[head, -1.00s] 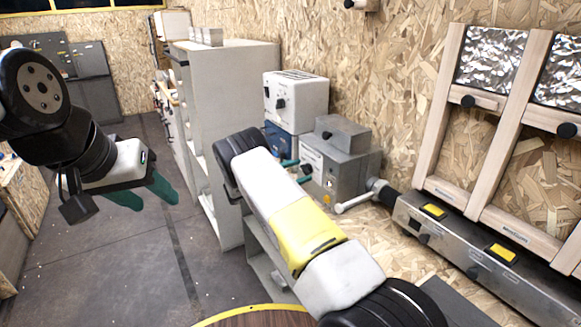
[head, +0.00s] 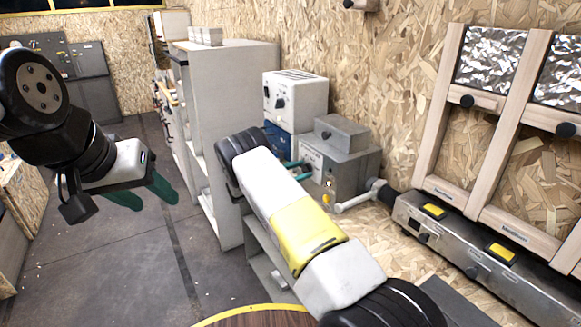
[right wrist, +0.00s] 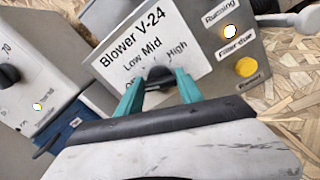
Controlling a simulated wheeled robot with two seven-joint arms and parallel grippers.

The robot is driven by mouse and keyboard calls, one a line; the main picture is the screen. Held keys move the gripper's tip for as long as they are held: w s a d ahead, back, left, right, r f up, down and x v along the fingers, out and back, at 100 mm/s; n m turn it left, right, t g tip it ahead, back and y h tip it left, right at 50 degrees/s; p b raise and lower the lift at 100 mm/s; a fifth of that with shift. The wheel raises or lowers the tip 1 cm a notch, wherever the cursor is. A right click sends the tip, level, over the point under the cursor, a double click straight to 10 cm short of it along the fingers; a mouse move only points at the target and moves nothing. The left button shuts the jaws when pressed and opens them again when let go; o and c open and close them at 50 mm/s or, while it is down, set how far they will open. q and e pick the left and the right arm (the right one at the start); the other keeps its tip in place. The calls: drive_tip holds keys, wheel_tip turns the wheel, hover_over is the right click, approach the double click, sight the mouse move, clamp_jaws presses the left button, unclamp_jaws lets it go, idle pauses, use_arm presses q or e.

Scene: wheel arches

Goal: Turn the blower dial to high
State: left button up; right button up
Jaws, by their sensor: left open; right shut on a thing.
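The blower box (head: 345,165) is a grey metal unit against the wall, with a smaller grey block on top. Its white label (right wrist: 125,45) reads "Blower V-24" with Low, Mid and High in the right wrist view. The black blower dial (right wrist: 159,73) sits below these words. My right gripper (right wrist: 158,84) is shut on the dial, one teal finger on each side; it also shows in the head view (head: 301,168). The fingers hide part of the dial and a lettering at its left, so I cannot tell its setting. My left gripper (head: 153,200) is open and empty, over the floor.
A white box with a knob (head: 297,95) stands on a blue one behind the blower. A pale shelf unit (head: 235,90) stands left of my right arm. A metal rail with yellow buttons (head: 470,240) runs at right. A yellow light (right wrist: 246,67) is on the blower.

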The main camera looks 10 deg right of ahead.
drive_tip(key=m, duration=2.6)
drive_tip(key=shift+f, duration=0.3)
drive_tip(key=shift+m, duration=0.4)
drive_tip(key=o, duration=1.4)
